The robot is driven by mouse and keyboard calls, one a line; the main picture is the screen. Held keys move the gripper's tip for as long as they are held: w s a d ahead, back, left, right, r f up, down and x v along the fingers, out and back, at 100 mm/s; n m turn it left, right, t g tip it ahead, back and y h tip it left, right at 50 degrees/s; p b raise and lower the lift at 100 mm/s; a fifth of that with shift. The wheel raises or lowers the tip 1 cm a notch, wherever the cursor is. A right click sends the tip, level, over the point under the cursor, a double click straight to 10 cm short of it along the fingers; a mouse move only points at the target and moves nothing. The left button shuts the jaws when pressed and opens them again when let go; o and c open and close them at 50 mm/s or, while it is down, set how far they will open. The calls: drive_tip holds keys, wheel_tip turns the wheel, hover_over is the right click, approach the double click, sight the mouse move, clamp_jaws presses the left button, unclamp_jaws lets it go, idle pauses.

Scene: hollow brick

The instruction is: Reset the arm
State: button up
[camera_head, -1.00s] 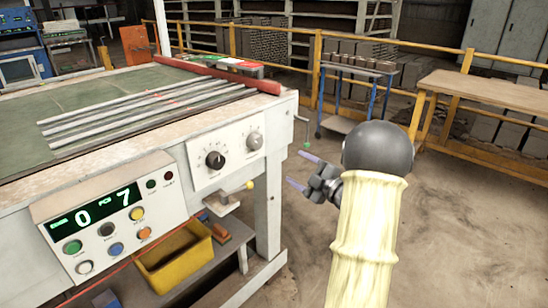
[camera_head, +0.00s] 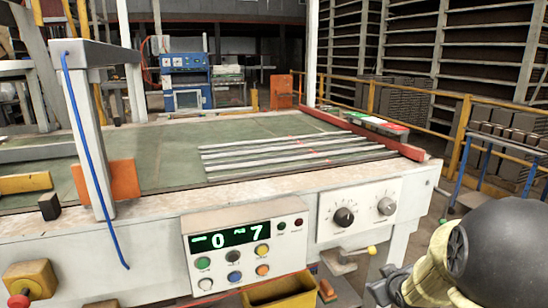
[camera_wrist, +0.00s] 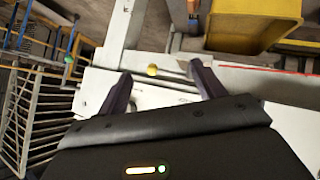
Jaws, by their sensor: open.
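My gripper (camera_wrist: 160,84) is open and empty in the wrist view, its two dark fingers apart with the white front of the machine beyond them. In the head view my arm is at the lower right corner, in front of the right end of the machine table (camera_head: 140,211). Only part of my gripper's body shows there, and its fingertips are not visible in that view. A small yellow knob (camera_wrist: 152,70) on the machine appears between the fingers in the wrist view.
The control panel (camera_head: 232,255) and the dial panel (camera_head: 360,210) are on the machine's front, left of my arm. A yellow bin (camera_head: 280,292) is below; it also shows in the wrist view (camera_wrist: 250,22). A blue-legged rack (camera_head: 500,150) stands at the right.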

drive_tip(key=s+a+f+m+g+y, duration=0.1)
drive_tip(key=s+a+f+m+g, duration=0.1)
drive_tip(key=s+a+g, duration=0.5)
drive_tip(key=s+a+f+m, duration=0.25)
drive_tip(key=s+a, duration=0.35)
drive_tip(key=s, duration=0.5)
wheel_tip(320, 180, up, 24)
drive_tip(key=p, duration=2.4)
drive_tip(key=shift+d+g, duration=0.2)
drive_tip(key=shift+g, duration=0.1)
drive_tip(key=shift+c, duration=0.5)
